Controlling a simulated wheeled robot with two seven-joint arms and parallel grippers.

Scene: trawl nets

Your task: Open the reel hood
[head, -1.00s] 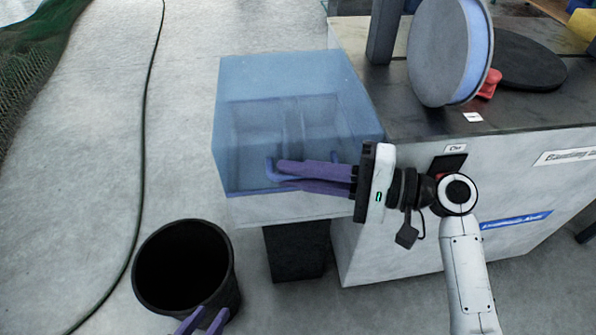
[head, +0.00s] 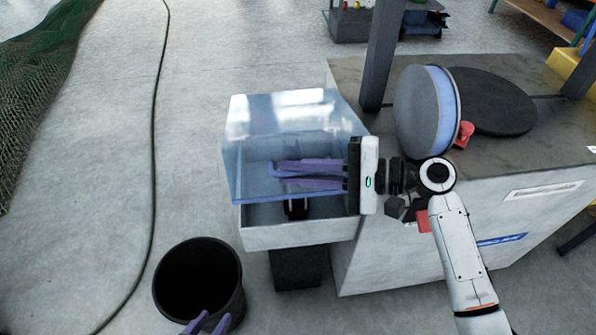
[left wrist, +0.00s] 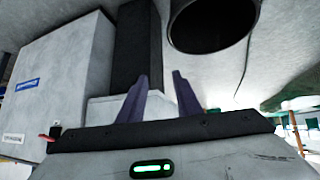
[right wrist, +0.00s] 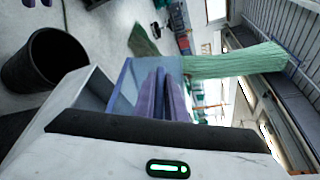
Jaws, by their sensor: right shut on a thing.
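The reel hood (head: 285,125) is a clear blue box-shaped cover, tilted up at its front above a pale open housing (head: 300,234). A gap shows between the hood's front edge and the housing, with a dark part inside. My right gripper (head: 285,172) is shut on the hood at its front; the hood also shows in the right wrist view (right wrist: 127,85), beside the purple fingers (right wrist: 160,95). The exact grip point is partly hidden by the fingers. My left gripper (head: 207,322) is open and empty near the black bin; its spread fingers show in the left wrist view (left wrist: 160,95).
A workbench (head: 375,240) to the right carries a grey and blue reel (head: 425,110), a dark disc (head: 490,100) and a post (head: 383,50). A cable (head: 155,120) crosses the floor at left.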

